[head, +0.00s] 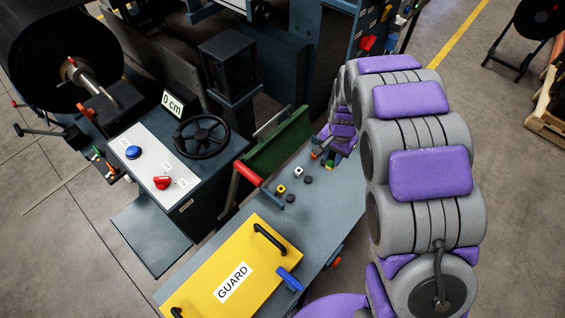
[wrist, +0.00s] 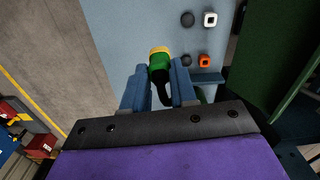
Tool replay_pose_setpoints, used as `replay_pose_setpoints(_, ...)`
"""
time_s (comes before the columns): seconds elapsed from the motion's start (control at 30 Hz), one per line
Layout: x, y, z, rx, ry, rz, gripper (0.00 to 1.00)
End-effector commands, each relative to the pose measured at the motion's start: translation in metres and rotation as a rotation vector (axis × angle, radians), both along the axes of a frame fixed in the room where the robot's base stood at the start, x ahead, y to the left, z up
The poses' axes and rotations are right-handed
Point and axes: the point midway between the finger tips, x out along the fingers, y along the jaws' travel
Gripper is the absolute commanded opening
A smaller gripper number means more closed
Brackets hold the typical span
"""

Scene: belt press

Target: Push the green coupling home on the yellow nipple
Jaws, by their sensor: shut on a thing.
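My gripper (head: 328,157) is at the far end of the blue-grey table. In the wrist view its two blue fingers (wrist: 160,88) are shut on the green coupling (wrist: 159,65), which has a yellow band at its front end. A dark hose trails from the coupling back between the fingers. In the head view the coupling (head: 329,164) shows small below the fingers. The yellow nipple (head: 281,189), a small yellow square fitting, is on the table to the left, apart from the coupling. I cannot make it out in the wrist view.
A white fitting (head: 298,171) and an orange fitting (wrist: 205,61) stand in line with the yellow one, with round black knobs (head: 308,180) beside them. A green panel (head: 278,143) with a red handle rises behind. A yellow guard plate (head: 232,275) lies at the near end.

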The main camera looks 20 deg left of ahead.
Motion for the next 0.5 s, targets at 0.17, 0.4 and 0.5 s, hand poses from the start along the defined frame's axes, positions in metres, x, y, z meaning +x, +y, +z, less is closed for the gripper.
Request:
replay_pose_setpoints(0.17, -0.036, 0.077, -0.021, -0.012, 0.005, -0.039, 0.00)
replay_pose_setpoints(0.4, -0.069, 0.130, -0.038, -0.011, 0.003, -0.088, 0.00)
replay_pose_setpoints(0.5, -0.075, 0.136, -0.040, -0.009, 0.002, -0.098, 0.00)
